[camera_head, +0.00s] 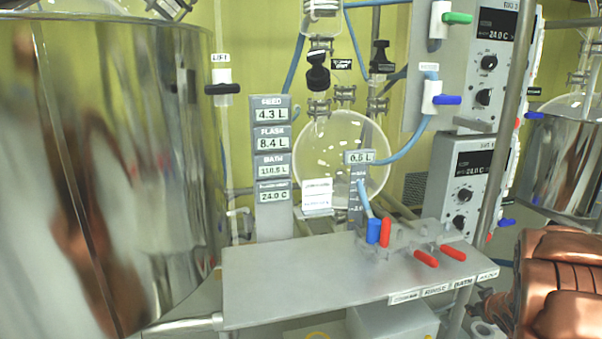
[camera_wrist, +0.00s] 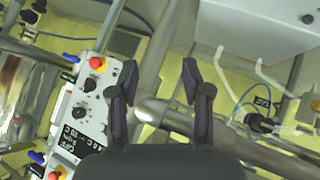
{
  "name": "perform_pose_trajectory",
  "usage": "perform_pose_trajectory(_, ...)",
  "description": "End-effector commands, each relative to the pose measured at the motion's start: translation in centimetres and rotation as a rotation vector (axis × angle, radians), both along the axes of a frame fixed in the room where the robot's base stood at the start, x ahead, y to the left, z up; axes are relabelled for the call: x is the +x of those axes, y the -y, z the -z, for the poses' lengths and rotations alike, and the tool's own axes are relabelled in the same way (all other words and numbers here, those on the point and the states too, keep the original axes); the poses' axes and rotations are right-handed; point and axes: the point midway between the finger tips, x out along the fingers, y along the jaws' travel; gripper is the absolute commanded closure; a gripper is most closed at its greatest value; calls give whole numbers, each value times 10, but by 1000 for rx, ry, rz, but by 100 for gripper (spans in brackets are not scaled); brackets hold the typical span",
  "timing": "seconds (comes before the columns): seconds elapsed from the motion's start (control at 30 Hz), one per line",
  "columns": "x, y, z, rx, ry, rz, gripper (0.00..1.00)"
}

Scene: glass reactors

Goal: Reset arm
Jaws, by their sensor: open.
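My gripper (camera_wrist: 160,90) shows in the wrist view with its two dark fingers apart and nothing between them. A grey metal pipe (camera_wrist: 150,62) runs behind the fingers, and I cannot tell how far away it is. In the head view, a copper-coloured part of my arm (camera_head: 562,285) fills the lower right corner. The gripper itself does not show in the head view.
A large shiny metal vessel (camera_head: 110,170) fills the left of the head view. A grey shelf (camera_head: 300,280) with red and blue valve handles stands in the middle, before a round glass flask (camera_head: 345,150). Control boxes (camera_head: 465,185) stand on the right. The wrist view shows a control panel (camera_wrist: 85,110).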

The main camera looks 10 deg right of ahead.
Motion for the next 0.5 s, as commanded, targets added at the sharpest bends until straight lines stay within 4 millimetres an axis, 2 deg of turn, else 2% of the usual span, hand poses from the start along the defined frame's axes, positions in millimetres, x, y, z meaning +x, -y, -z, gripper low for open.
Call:
perform_pose_trajectory(0.03,-1,-6,-26,-13,-15,20,52)
perform_pose_trajectory(0.27,-28,-31,-86,-32,-116,133,52)
perform_pose_trajectory(0.5,-68,-75,-146,-4,-225,238,52)
